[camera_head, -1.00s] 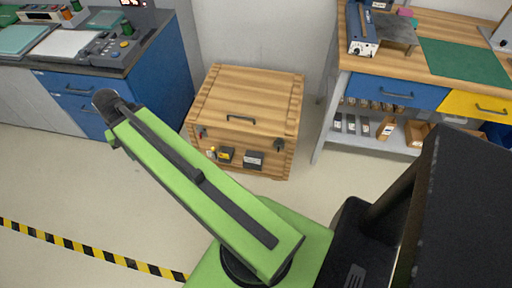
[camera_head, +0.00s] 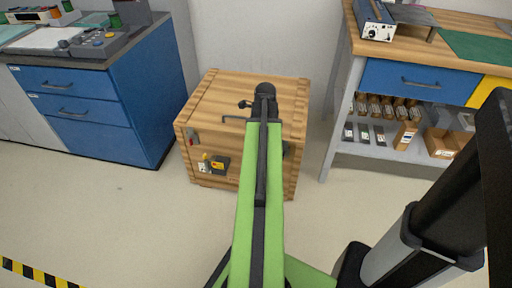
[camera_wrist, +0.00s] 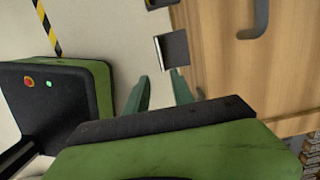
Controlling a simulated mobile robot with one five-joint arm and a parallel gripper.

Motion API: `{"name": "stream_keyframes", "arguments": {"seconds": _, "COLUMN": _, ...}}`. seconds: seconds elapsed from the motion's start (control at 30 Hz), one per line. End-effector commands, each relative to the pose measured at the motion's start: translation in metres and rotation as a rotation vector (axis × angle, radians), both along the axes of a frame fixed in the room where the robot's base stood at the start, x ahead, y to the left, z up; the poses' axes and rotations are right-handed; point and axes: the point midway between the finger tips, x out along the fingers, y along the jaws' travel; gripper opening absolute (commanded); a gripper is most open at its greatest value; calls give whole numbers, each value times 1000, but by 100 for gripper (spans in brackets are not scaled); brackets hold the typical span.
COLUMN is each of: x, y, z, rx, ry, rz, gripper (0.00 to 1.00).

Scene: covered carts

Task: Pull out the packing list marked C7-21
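A wooden crate (camera_head: 215,100) stands on the floor by the wall, and its planks fill the right of the wrist view (camera_wrist: 225,65). On its front are a white tag (camera_head: 203,166) and a black-and-yellow holder (camera_head: 221,165). In the wrist view a dark flat holder (camera_wrist: 175,49) with a white edge sticks out from the crate, just beyond my gripper (camera_wrist: 160,84). The two greenish fingers are apart with nothing between them. No C7-21 mark is readable. In the head view my arm hides part of the crate's front.
The crate has a dark handle (camera_head: 232,119) and a side latch (camera_head: 193,138). A blue cabinet (camera_head: 115,100) stands left, and a workbench with a blue drawer (camera_head: 418,80) and lower shelf stands right.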

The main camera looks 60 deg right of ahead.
Motion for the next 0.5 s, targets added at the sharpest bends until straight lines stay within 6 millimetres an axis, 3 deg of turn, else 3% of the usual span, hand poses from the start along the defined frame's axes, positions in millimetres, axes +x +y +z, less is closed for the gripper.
{"name": "stream_keyframes", "arguments": {"seconds": 0.5, "x": 10, "y": 3, "z": -97, "rx": 0, "ry": 0, "rz": 3, "gripper": 29}}
